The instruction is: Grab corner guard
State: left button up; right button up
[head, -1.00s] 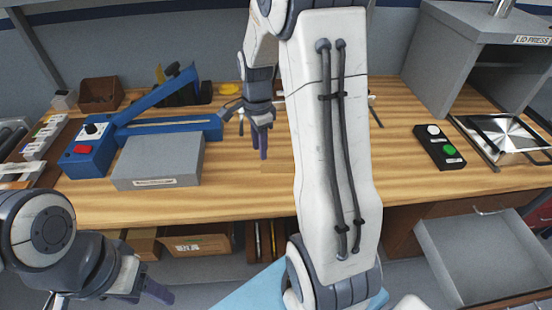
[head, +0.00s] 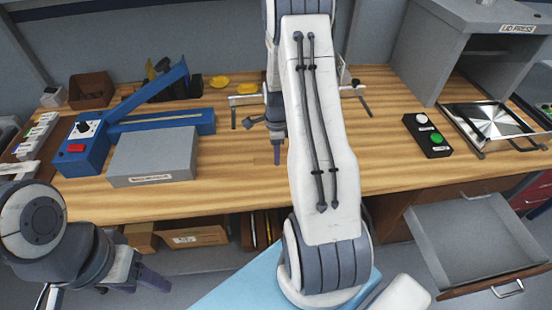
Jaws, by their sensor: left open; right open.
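No part is clearly identifiable as the corner guard. Two small yellow pieces, a left one (head: 219,82) and a right one (head: 247,88), lie at the back of the wooden bench and could be guards, but they are too small to tell. My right gripper (head: 277,147) is open and empty above the middle of the bench, in front and to the right of the yellow pieces, partly hidden by my own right arm. My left gripper (head: 130,278) is open and empty at the lower left, in front of the bench edge.
A blue sealer-like machine (head: 90,145) and a grey box (head: 153,157) stand on the bench's left. A black button box (head: 427,136), a metal plate fixture (head: 495,122) and the lid press (head: 480,25) are right. An open grey drawer (head: 470,240) juts out at lower right.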

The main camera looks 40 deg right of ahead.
jog(key=shift+f, duration=0.6)
grip_shut()
